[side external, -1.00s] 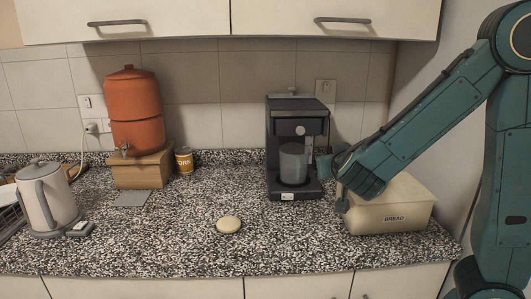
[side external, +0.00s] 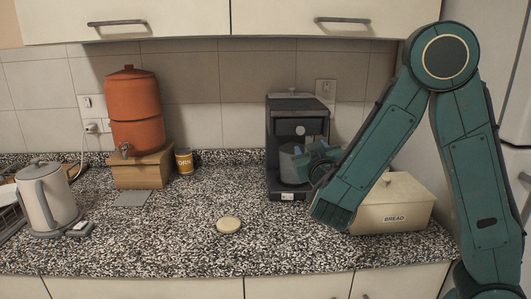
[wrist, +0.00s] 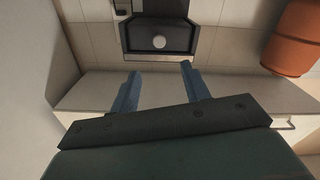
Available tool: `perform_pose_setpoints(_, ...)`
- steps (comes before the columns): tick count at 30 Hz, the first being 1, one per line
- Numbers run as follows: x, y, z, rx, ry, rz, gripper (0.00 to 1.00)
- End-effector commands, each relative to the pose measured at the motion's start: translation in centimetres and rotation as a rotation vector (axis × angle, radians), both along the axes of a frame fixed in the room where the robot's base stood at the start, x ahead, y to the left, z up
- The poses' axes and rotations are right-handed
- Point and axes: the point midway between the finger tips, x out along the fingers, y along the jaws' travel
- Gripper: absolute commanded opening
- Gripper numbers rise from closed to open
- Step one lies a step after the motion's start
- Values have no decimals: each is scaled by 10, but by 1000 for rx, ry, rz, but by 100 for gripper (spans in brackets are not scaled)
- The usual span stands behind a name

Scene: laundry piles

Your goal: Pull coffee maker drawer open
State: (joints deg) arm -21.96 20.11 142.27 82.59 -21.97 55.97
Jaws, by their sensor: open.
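The black coffee maker (side external: 298,112) stands at the back of the counter, with a grey cup or carafe (side external: 288,163) in its bay. Its low base (side external: 287,195) has a small pale label on the front; I see no gap that shows an open drawer. My gripper (side external: 305,160) is in front of the right side of the bay and hides part of the cup. In the wrist view my gripper (wrist: 160,70) is open, its two fingers apart with nothing between them. The coffee maker's front with its round pale knob (wrist: 158,42) lies beyond the fingertips.
A cream bread box (side external: 395,215) stands right of the coffee maker, behind my arm. An orange dispenser (side external: 134,105) on a wooden stand, a yellow can (side external: 184,160) and a kettle (side external: 48,198) are to the left. A round pale bun-like thing (side external: 229,224) lies mid-counter, with free room around it.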

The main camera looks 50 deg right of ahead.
Motion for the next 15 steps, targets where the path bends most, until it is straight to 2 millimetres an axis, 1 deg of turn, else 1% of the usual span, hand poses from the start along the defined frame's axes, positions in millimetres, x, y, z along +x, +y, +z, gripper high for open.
perform_pose_setpoints(7, 13, -16, 1, -1, -1, -5, 46)
perform_pose_setpoints(15, 35, -37, 0, -1, -1, -5, 46)
